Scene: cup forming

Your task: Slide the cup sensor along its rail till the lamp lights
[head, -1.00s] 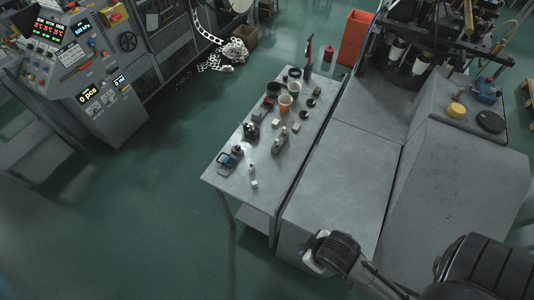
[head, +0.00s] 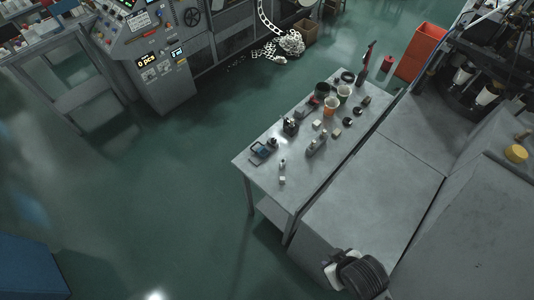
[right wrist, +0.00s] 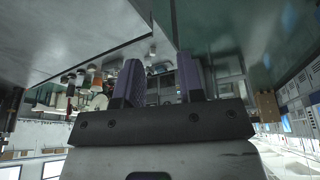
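I cannot make out the cup sensor, its rail or the lamp. A machine with white cup-like parts (head: 463,75) stands at the upper right of the head view, cut off by the picture edge. My right gripper (head: 335,270) is at the bottom of the head view, by the front end of the grey machine cover, well away from those parts. In the right wrist view its two fingers (right wrist: 160,80) stand apart with nothing held between them. My left gripper is not in view.
A grey table (head: 262,187) holds several cups, small blocks and tools. A control console (head: 160,75) stands at the upper left. A red bin (head: 422,52) is behind the table. A blue object (head: 30,268) is at the lower left. The green floor left of the table is clear.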

